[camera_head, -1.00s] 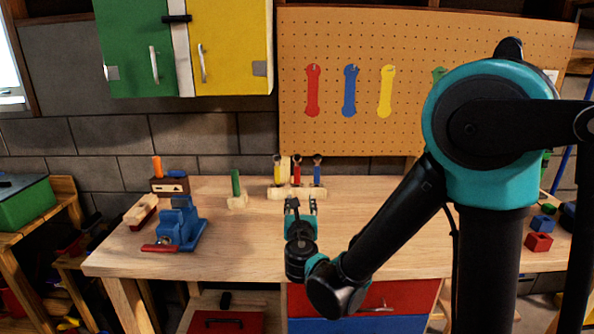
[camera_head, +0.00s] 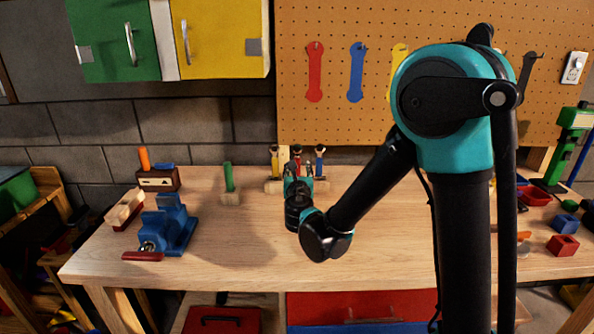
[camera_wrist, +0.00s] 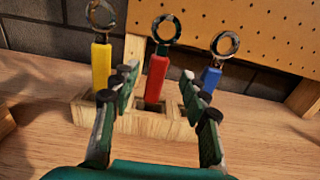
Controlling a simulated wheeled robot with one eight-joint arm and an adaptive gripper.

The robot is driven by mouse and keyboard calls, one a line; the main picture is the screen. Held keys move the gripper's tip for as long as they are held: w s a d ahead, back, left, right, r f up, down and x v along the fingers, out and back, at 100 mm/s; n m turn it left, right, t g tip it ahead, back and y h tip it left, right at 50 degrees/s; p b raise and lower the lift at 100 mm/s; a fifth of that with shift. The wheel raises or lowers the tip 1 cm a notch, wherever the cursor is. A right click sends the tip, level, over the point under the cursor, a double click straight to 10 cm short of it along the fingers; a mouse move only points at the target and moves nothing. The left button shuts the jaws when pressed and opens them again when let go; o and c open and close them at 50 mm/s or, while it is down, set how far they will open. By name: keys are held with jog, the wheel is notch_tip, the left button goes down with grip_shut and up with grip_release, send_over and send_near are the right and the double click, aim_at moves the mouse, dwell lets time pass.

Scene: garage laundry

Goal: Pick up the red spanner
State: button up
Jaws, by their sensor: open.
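The red spanner (camera_wrist: 157,76) has a red handle and a dark metal ring on top. It stands upright in a wooden block (camera_wrist: 135,120), between a yellow-handled tool (camera_wrist: 101,66) and a blue-handled one (camera_wrist: 211,78). In the head view the red spanner (camera_head: 297,156) is partly hidden behind my gripper. My gripper (camera_wrist: 158,88) is open and empty, pointing at the block, with the red handle showing between its fingers. I cannot tell how far the fingertips are from it. My gripper (camera_head: 298,176) also shows in the head view.
Flat spanner shapes, one red (camera_head: 315,72), hang on the pegboard (camera_head: 450,30).

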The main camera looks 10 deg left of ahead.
aim_at(298, 163)
jog(key=x, duration=0.3)
jog(key=shift+w, duration=0.15)
jog(key=shift+f+x, duration=0.2)
jog(key=shift+x, duration=1.1)
jog(key=shift+f+x, duration=0.2)
jog(key=shift+x, duration=1.1)
jog(key=shift+a, duration=0.15)
grip_shut()
